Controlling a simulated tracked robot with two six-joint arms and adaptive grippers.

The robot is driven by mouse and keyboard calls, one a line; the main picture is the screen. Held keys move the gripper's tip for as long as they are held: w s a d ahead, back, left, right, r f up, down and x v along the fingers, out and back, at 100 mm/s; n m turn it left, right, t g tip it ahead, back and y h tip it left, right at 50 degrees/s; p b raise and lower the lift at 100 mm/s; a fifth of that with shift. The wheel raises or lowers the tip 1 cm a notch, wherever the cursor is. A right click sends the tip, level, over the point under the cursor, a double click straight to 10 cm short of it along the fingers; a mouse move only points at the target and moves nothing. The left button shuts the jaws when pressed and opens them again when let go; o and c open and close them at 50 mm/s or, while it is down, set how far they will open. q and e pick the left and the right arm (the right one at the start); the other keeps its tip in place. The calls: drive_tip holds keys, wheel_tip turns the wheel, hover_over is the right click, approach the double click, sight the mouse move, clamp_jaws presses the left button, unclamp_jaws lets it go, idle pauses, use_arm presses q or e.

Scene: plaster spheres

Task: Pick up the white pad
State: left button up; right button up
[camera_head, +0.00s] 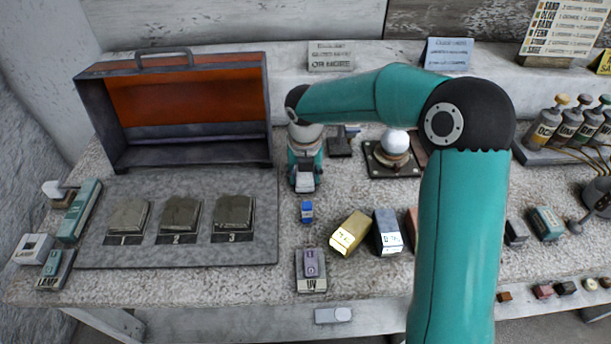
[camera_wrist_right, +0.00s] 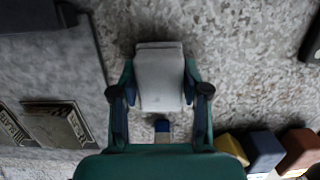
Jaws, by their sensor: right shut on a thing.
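The white pad (camera_wrist_right: 160,78) is a pale block with rounded edges, between the two fingers of my right gripper (camera_wrist_right: 160,95) in the right wrist view. The fingers press on its left and right sides. In the head view the right gripper (camera_head: 306,180) points down at the speckled table, right of the grey mat, and a bit of the pad (camera_head: 305,182) shows at its tips. I cannot tell whether the pad touches the table. My left gripper is not in either view.
A small blue block (camera_head: 307,210) lies just in front of the right gripper. Yellow (camera_head: 350,233) and dark blue (camera_head: 387,232) blocks stand to its right. An open orange-lined case (camera_head: 190,152) stands at the left behind the grey mat (camera_head: 262,215). A white sphere on a stand (camera_head: 395,142) is behind right.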

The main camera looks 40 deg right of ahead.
wheel_tip(320, 180, up, 20)
drive_tip(key=p, duration=0.2)
drive_tip(key=shift+f, duration=0.25)
drive_tip(key=shift+o, duration=1.3)
drive_tip(key=shift+c, duration=1.4)
drive_tip(key=o, duration=0.3)
drive_tip(key=c, duration=0.5)
drive_tip(key=shift+f, duration=0.1)
